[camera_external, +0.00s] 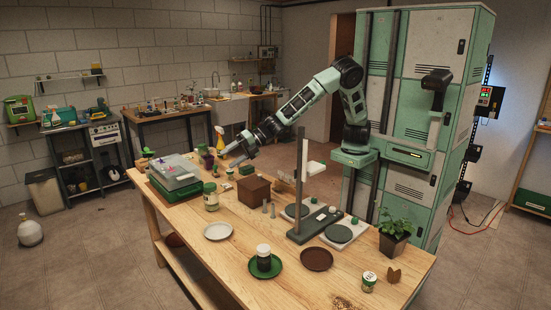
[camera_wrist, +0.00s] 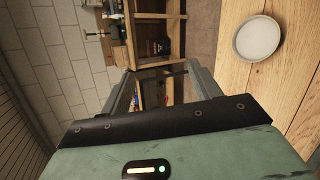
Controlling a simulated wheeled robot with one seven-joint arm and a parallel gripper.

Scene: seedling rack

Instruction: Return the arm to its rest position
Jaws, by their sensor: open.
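My arm (camera_external: 318,90) reaches out to the left from my green column, over the far end of the wooden table (camera_external: 205,265). My gripper (camera_external: 228,155) hangs above the table near the grey-topped box and the yellow spray bottle. In the wrist view, the two fingers of my gripper (camera_wrist: 162,88) stand apart with nothing between them. The wrist view looks past the table edge to a shelf and the floor.
Near my gripper are a grey-topped box (camera_external: 175,172), a yellow spray bottle (camera_external: 220,140), a jar (camera_external: 211,197) and a brown box (camera_external: 254,189). A white plate (camera_external: 218,231) also shows in the wrist view (camera_wrist: 257,38). A grey post (camera_external: 301,185) stands mid-table.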

